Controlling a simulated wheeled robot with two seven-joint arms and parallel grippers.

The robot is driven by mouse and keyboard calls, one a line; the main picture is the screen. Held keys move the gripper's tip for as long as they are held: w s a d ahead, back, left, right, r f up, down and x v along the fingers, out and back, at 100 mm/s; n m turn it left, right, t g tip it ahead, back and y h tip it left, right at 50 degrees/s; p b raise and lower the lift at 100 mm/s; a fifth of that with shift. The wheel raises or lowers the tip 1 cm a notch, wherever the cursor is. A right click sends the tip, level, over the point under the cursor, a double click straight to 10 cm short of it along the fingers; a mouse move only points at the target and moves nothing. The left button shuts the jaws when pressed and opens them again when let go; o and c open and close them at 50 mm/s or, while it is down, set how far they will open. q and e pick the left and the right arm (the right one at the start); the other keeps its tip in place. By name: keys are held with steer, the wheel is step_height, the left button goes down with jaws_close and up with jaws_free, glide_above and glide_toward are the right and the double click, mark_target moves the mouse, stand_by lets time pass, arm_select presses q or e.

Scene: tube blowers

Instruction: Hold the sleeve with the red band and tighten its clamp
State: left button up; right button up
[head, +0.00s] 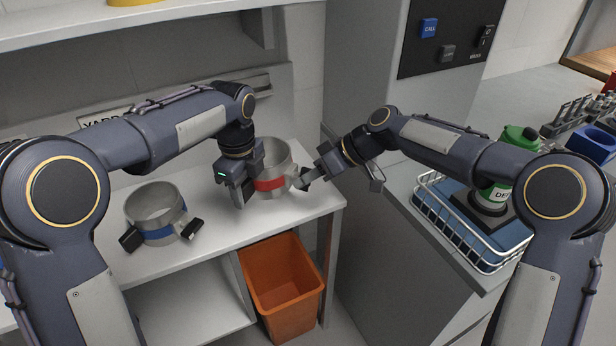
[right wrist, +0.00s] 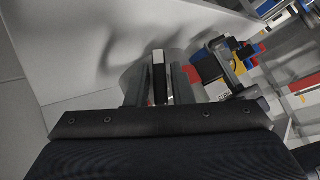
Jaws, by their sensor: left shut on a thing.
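The sleeve with the red band (head: 271,184) is a grey open-topped cylinder standing on the white shelf. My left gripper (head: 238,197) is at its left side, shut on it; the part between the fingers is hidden. My right gripper (head: 303,180) is at the right side of the sleeve, by its clamp. In the right wrist view a black and white piece (right wrist: 158,76), probably the clamp's lever, stands between the fingers of my right gripper (right wrist: 159,92). The fingers look apart, with gaps beside the piece.
A second sleeve with a blue band (head: 158,232) and black side pieces stands to the left on the shelf (head: 215,245). An orange bin (head: 285,285) is below. A wire basket (head: 450,232) and green-capped bottle (head: 500,180) are on the right counter.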

jaws_close()
steer(key=shift+w+d+f+m+g+y, duration=0.1)
steer(key=shift+m+g+y, duration=0.55)
steer(key=shift+g, duration=0.35)
steer(key=shift+w+m+g+y, duration=0.1)
steer(key=shift+m+g+y, duration=0.75)
steer(key=shift+g, duration=0.25)
steer(key=m+g+y, duration=0.3)
steer(key=m, duration=0.1)
steer(key=shift+f, duration=0.2)
steer(key=shift+y, duration=0.5)
